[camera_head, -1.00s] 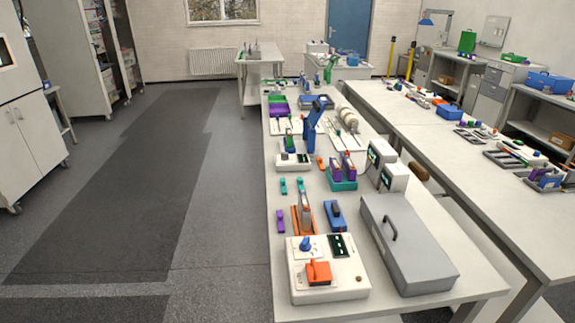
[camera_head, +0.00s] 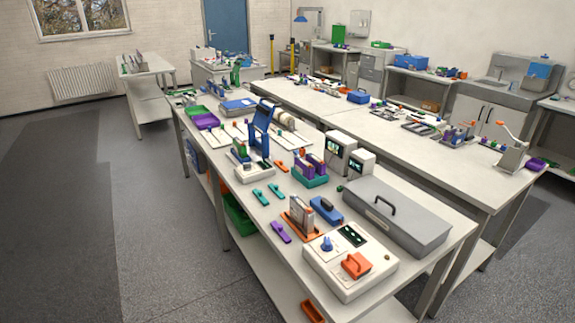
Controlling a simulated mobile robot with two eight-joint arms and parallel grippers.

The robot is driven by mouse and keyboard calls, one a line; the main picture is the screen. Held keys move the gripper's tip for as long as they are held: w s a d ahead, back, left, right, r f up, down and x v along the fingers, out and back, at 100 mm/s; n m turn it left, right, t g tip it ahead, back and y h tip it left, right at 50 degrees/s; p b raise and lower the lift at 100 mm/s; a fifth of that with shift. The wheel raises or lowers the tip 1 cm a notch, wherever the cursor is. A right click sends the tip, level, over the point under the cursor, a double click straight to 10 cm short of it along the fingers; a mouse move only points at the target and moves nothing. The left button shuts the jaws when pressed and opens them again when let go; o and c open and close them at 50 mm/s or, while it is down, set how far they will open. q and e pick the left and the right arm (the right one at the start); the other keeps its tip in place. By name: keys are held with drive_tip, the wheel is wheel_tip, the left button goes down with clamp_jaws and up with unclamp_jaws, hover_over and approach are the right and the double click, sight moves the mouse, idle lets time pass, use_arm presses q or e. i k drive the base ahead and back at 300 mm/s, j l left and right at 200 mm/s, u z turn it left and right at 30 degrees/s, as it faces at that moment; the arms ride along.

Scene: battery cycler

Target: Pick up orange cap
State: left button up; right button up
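An orange block-shaped piece with a raised handle (camera_head: 355,265), which may be the orange cap, sits on top of a white box (camera_head: 336,287) at the near end of the bench. Next to it on the box are a blue knob (camera_head: 326,244) and a dark green-lit panel (camera_head: 352,235). A small orange piece (camera_head: 281,166) also lies farther back on the bench; I cannot tell for sure which is the cap. Neither of my grippers is in view.
An orange-based holder (camera_head: 297,231), a blue block (camera_head: 326,210), a purple piece (camera_head: 281,232) and a grey lidded case (camera_head: 396,217) crowd the near bench (camera_head: 452,226). Floor (camera_head: 180,255) is free to its left. A second bench (camera_head: 455,172) stands right.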

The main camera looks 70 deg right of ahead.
sight(279, 164)
drive_tip(key=i+l+z, duration=0.15)
drive_tip(key=i+z, duration=0.7)
drive_tip(key=i+j+z, duration=0.1)
drive_tip(key=i+z, duration=0.15)
drive_tip(key=z, duration=0.15)
drive_tip(key=i+l+z, duration=0.2)
drive_tip(key=i+z, duration=0.55)
drive_tip(key=i, duration=0.25)
drive_tip(key=i+j+z, duration=0.1)
drive_tip(key=i+z, duration=0.5)
drive_tip(key=i, duration=0.35)
drive_tip(key=j, duration=0.05)
